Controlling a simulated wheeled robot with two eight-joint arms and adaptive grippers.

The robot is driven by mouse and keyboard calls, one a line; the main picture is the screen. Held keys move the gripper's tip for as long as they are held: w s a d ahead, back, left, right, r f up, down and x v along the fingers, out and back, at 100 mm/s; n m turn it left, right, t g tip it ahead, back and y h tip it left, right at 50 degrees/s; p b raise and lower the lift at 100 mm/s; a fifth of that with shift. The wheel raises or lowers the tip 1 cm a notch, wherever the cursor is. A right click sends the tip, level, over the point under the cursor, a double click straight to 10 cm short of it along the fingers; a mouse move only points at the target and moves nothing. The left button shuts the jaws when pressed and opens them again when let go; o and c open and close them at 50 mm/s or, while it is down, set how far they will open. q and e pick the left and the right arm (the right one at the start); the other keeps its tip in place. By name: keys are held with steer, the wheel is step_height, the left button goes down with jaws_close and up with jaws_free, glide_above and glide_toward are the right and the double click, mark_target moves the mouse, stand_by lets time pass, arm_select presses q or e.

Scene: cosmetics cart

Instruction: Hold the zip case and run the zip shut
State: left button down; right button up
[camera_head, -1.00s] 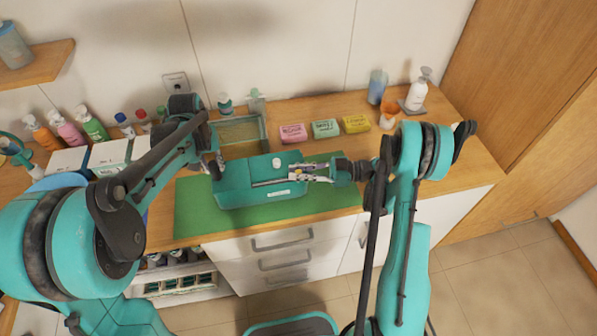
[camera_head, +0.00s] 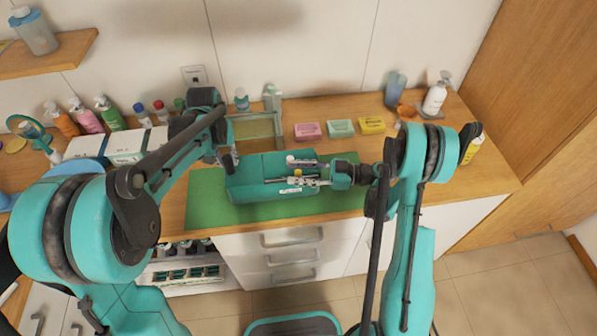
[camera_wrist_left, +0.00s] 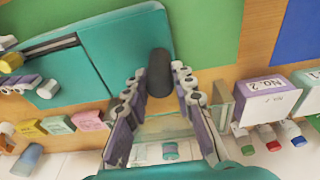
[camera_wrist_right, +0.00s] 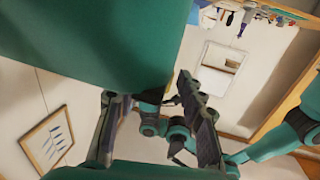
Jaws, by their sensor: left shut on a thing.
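The teal zip case (camera_head: 250,187) lies on the green mat (camera_head: 204,207). A dark slit (camera_wrist_left: 50,45) runs along its top, and a yellow piece (camera_wrist_left: 10,62) sits near the slit's end. My left gripper (camera_head: 228,161) is at the case's left end. In the left wrist view (camera_wrist_left: 158,85) it is shut on a dark rounded tab (camera_wrist_left: 160,72) at that end. My right gripper (camera_head: 303,172) is over the case's right half. Its fingers stand apart, one on each side of the yellow piece; they also show apart in the right wrist view (camera_wrist_right: 150,92).
Behind the case are a clear-fronted box (camera_head: 255,127) and pink (camera_head: 308,130), green (camera_head: 341,127) and yellow (camera_head: 372,124) soap packs. A white pump bottle (camera_head: 434,98) stands at the right. White boxes (camera_head: 125,146) and several bottles stand at the left.

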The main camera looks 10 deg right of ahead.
steer(key=s+d, duration=0.2)
steer(key=d, duration=0.9)
steer(key=shift+s+d, duration=0.15)
steer(key=shift+d, duration=0.25)
